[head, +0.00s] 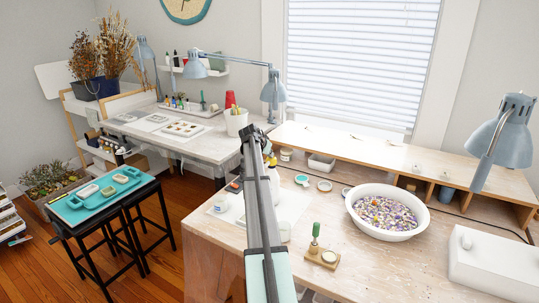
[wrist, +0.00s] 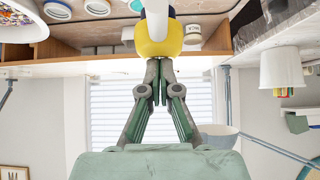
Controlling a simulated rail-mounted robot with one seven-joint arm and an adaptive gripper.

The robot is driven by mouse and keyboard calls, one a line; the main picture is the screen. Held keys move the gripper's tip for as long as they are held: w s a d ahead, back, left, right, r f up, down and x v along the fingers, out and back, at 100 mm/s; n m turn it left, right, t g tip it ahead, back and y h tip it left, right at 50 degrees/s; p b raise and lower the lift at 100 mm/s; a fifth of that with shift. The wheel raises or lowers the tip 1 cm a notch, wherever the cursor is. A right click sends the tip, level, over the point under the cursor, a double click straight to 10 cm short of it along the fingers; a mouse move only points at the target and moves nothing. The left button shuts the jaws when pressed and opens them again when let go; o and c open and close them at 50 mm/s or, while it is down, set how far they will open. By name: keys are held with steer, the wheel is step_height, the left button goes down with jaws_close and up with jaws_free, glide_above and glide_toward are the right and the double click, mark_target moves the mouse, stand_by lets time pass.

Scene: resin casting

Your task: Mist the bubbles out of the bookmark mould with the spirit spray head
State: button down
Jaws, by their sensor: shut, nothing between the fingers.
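In the wrist view, which looks upside down, my gripper (wrist: 160,88) is shut and empty. Its fingertips are right at a rounded yellow head (wrist: 158,42) with a white spout, which looks like the spray head; I cannot tell whether they touch. In the head view a white bottle (head: 274,185) stands on the workbench, partly behind my arm, which also hides most of my gripper. Several shallow moulds lie on a teal tray (head: 75,216) on the black stool at left. I cannot tell which is the bookmark mould.
A white basin (head: 388,228) of coloured beads stands on the bench to the right. A green-handled tool (head: 315,240) stands on a small wooden block nearer the front. A white box (head: 497,262) and a blue lamp (head: 505,143) are at far right. Floor separates stool and bench.

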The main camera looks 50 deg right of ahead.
steer(key=shift+f+b, duration=0.3)
steer(key=shift+f, duration=0.45)
steer(key=shift+s+a+f, duration=0.1)
steer(key=shift+a, duration=0.05)
steer(key=shift+f, duration=0.1)
step_height(320, 180, up, 5)
steer(key=shift+f+p, duration=0.2)
steer(key=shift+p, duration=0.25)
steer(key=w+b+v, duration=0.1)
steer(key=b+v, duration=0.1)
steer(key=v, duration=0.8)
steer(key=shift+s+r+b, duration=0.35)
steer(key=shift+s+b, duration=0.05)
steer(key=shift+s, duration=0.1)
